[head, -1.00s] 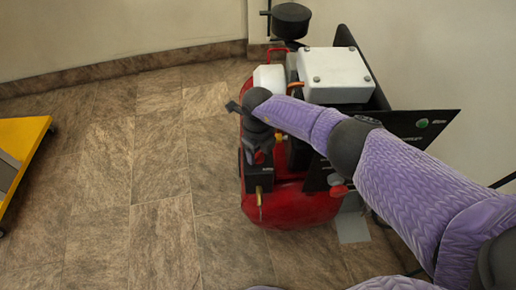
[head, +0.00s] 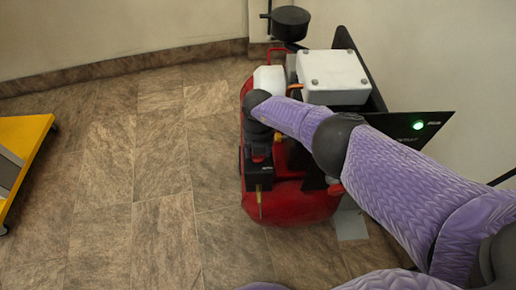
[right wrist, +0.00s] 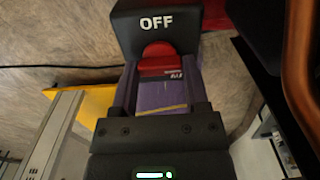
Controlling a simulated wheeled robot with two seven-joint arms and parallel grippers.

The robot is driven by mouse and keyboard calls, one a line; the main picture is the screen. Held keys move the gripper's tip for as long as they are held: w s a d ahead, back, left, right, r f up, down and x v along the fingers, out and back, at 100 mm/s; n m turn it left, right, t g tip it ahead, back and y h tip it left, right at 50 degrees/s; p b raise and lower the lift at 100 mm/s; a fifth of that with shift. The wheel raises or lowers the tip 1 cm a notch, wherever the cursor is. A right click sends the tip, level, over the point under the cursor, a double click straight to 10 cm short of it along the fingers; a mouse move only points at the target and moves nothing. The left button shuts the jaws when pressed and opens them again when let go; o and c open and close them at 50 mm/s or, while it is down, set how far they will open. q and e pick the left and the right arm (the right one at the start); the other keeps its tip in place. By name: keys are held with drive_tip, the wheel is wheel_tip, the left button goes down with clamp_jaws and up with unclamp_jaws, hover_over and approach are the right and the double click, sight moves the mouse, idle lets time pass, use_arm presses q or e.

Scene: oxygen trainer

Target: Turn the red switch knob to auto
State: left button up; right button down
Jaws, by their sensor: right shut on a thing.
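The red switch knob (right wrist: 158,52) sits on a black switch box (right wrist: 155,28) with white OFF lettering in the right wrist view. The black box also shows in the head view (head: 258,177), on the front of the red compressor tank (head: 305,205). My right gripper (right wrist: 158,80) reaches the box and is shut on the red knob, with a finger on each side of it. In the head view my right gripper (head: 258,150) comes down onto the box from above. No AUTO lettering can be read, and the knob's exact angle is partly hidden. My left gripper is not in view.
A black panel (head: 432,132) with a lit green lamp (head: 418,125) stands right of the tank. A white box (head: 333,72) and a black round part (head: 290,22) are behind. A yellow cart (head: 22,138) is at far left; the floor between is clear.

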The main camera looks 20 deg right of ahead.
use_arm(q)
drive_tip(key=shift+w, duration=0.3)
use_arm(e)
drive_tip(key=shift+m, duration=0.3)
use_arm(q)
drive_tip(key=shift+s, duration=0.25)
use_arm(e)
drive_tip(key=shift+c, duration=0.4)
unclamp_jaws()
use_arm(q)
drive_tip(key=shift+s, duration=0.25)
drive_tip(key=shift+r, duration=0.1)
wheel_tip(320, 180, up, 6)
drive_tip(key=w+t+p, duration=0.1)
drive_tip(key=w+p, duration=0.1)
drive_tip(key=p, duration=0.4)
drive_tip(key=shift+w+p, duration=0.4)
use_arm(e)
wheel_tip(320, 180, up, 10)
